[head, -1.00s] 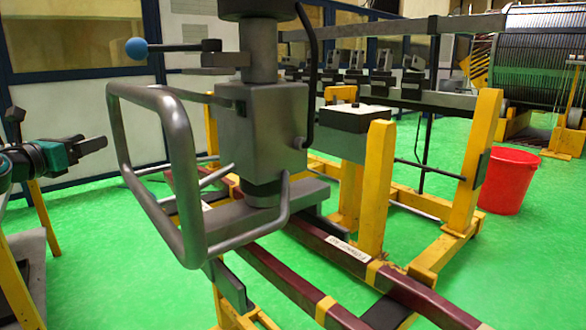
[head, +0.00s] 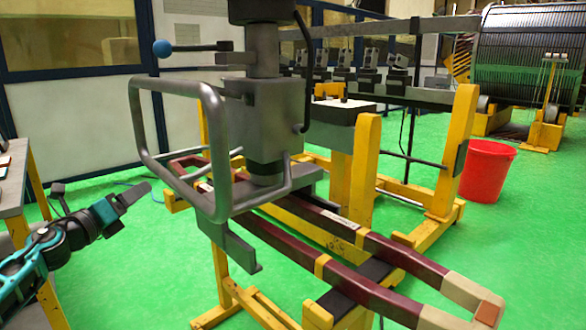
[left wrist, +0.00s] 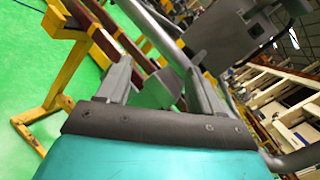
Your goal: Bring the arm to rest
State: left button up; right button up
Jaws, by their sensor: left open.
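My left arm comes in from the left in the head view, and its gripper (head: 132,198) points right and slightly up, in free air left of the press. In the left wrist view the gripper's two fingers (left wrist: 160,84) stand apart with nothing held between them. The grey press with its bent tube handle (head: 215,150) stands to the right of the gripper, apart from it in the head view. The maroon coil bars (head: 300,255) run under the press toward the lower right. My right gripper is in neither view.
Yellow frames (head: 365,175) carry the coil bars. A red bucket (head: 487,172) stands on the green floor at right. A large dark drum (head: 530,60) is at the back right. A bench (head: 12,180) is at the left edge.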

pick_arm(q)
jog(key=s+d+f+n+g+y, duration=0.2)
jog(key=s+d+f+n, duration=0.7)
jog(key=s+f+n, duration=0.35)
jog(key=s+d+f+n+g+y, duration=0.1)
jog(key=s+d+f+n+g, duration=0.1)
jog(key=s+d+f+n, duration=0.95)
jog(key=s+d+f+n+g+p, duration=0.1)
jog(key=s+f+n+g, duration=0.25)
jog(key=s+n, duration=0.55)
jog(key=s+a+r+m+y+p, duration=0.1)
jog(key=s+a+r+m+p, duration=0.1)
jog(key=r+p, duration=0.7)
jog(key=s+p, duration=0.1)
jog(key=p, duration=0.3)
jog(key=shift+s+a+m+p, duration=0.2)
jog(key=shift+a+m+p, duration=0.1)
jog(key=shift+a+p, duration=0.05)
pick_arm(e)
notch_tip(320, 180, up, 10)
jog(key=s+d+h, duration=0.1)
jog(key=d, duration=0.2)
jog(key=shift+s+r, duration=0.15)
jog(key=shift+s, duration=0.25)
pick_arm(q)
jog(key=shift+f+t, duration=0.1)
jog(key=shift+t, duration=0.15)
